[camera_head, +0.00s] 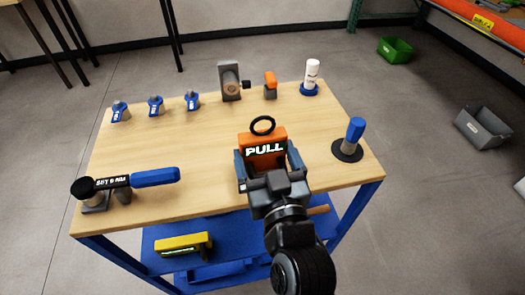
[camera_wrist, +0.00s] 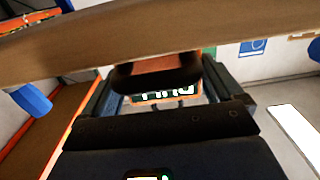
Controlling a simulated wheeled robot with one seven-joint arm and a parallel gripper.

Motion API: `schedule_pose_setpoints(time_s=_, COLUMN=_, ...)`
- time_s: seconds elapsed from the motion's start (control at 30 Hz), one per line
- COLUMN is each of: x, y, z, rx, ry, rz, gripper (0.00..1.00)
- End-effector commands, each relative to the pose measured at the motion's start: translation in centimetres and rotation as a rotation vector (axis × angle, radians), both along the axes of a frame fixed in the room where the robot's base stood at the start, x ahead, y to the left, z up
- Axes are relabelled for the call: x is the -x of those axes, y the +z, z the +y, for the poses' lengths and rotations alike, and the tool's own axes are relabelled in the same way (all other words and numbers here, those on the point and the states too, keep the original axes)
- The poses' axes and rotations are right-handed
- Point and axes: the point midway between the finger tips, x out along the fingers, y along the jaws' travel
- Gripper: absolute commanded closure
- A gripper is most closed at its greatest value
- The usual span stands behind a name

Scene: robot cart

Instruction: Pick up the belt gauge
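The orange box with a lit "PULL" display and a black ring on top, which I take as the belt gauge (camera_head: 265,137), stands near the front edge of the wooden tabletop (camera_head: 200,190). My gripper (camera_head: 268,165) is at its near side, with the blue-grey fingers spread to the left and right of it. In the wrist view the gauge's display (camera_wrist: 165,96) shows between the two fingers (camera_wrist: 165,85). The fingers look open; contact with the sides is not clear. The lower part of the gauge is hidden by my gripper.
A blue-handled tool (camera_head: 155,177) lies at the front left. A blue-topped post (camera_head: 354,135) stands close to the right. Blue fittings, a grey block (camera_head: 230,75) and a white bottle (camera_head: 312,73) line the back. A yellow device (camera_head: 182,244) lies on the lower shelf.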

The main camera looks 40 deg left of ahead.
Motion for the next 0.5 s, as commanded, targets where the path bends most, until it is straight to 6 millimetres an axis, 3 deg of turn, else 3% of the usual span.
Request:
schedule_pose_setpoints(time_s=0.2, x=0.01, y=0.02, z=-0.01, rx=0.000, ry=0.000, rz=0.000, gripper=0.43)
schedule_pose_setpoints(time_s=0.5, x=0.00, y=0.49, z=-0.01, rx=-0.002, ry=0.000, rz=0.000, gripper=0.44)
